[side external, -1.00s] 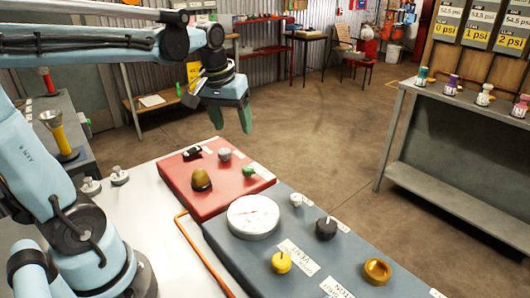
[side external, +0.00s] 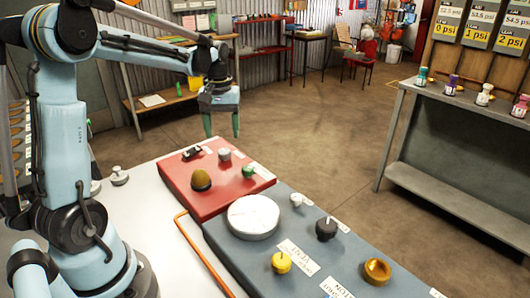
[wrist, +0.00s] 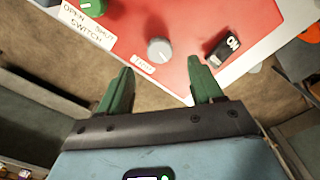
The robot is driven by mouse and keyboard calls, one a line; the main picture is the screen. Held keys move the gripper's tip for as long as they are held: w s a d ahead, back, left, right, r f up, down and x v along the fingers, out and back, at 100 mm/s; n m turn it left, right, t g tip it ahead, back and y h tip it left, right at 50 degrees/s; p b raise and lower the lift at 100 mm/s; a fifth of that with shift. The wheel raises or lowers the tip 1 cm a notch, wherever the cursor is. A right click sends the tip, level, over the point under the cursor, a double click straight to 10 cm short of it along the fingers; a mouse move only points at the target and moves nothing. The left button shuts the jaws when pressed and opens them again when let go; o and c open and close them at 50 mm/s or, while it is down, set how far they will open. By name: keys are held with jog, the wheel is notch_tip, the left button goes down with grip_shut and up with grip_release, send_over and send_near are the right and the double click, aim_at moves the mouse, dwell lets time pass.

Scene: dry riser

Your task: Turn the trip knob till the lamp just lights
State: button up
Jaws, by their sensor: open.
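The grey round knob (side external: 224,154) is on the far part of the red panel (side external: 178,196). In the wrist view the same knob (wrist: 160,50) has a small white label beside it, too blurred to read surely; I take it as the trip knob. The amber dome lamp (side external: 201,180) is at the near left of the panel and looks dull, with no glow. My gripper (side external: 222,130) hangs fingers down beyond the panel's far edge, apart from the knob. In the wrist view my gripper's (wrist: 160,66) green fingers are spread, with nothing between them.
A black switch (side external: 191,152) sits left of the knob, a green knob (side external: 248,171) right of it. The grey panel in front holds a white gauge (side external: 253,217), a yellow knob (side external: 281,263), a black knob (side external: 326,228) and a brass ring (side external: 377,271). The air over the panels is clear.

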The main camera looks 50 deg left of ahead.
aim_at(224, 151)
jog(key=shift+f, duration=3)
jog(key=shift+c, duration=0.4)
jog(key=c, duration=1)
jog(key=shift+m, duration=2.9)
